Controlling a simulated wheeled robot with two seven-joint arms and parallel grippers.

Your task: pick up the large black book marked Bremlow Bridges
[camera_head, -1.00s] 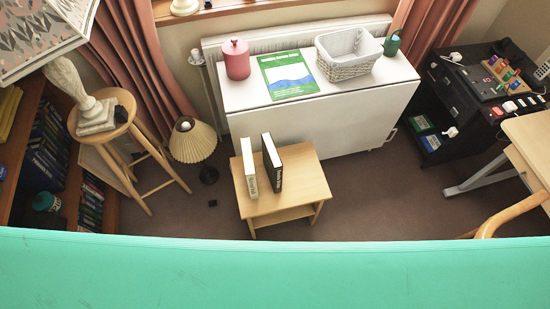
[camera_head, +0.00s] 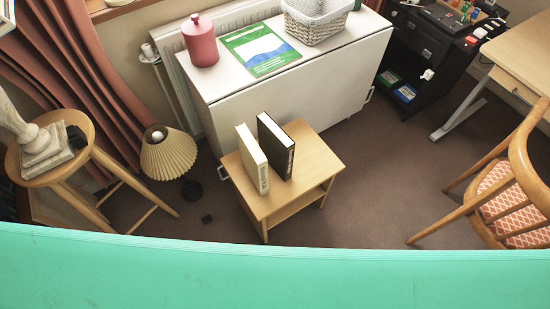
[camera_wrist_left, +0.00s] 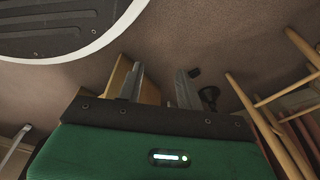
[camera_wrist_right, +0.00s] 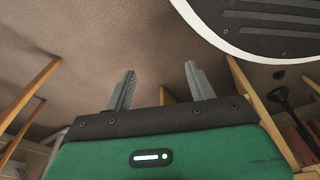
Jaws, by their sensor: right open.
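In the head view a large black book (camera_head: 275,147) stands upright on a small wooden table (camera_head: 316,160). Its spine has light lettering too small to read. A cream book (camera_head: 252,160) stands upright just left of it, with a narrow gap between them. Neither gripper shows in the head view. My left gripper (camera_wrist_left: 158,84) shows in its wrist view with its fingers apart and nothing between them. My right gripper (camera_wrist_right: 160,85) also has its fingers apart and is empty, over brown carpet. Neither wrist view shows the books.
A white cabinet (camera_head: 290,100) stands behind the small table. A pleated lamp (camera_head: 168,158) and a wooden stool (camera_head: 75,165) stand left. A wooden chair (camera_head: 500,180) stands right. Carpet (camera_head: 375,170) is clear between table and chair. A green surface (camera_head: 270,275) fills the front.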

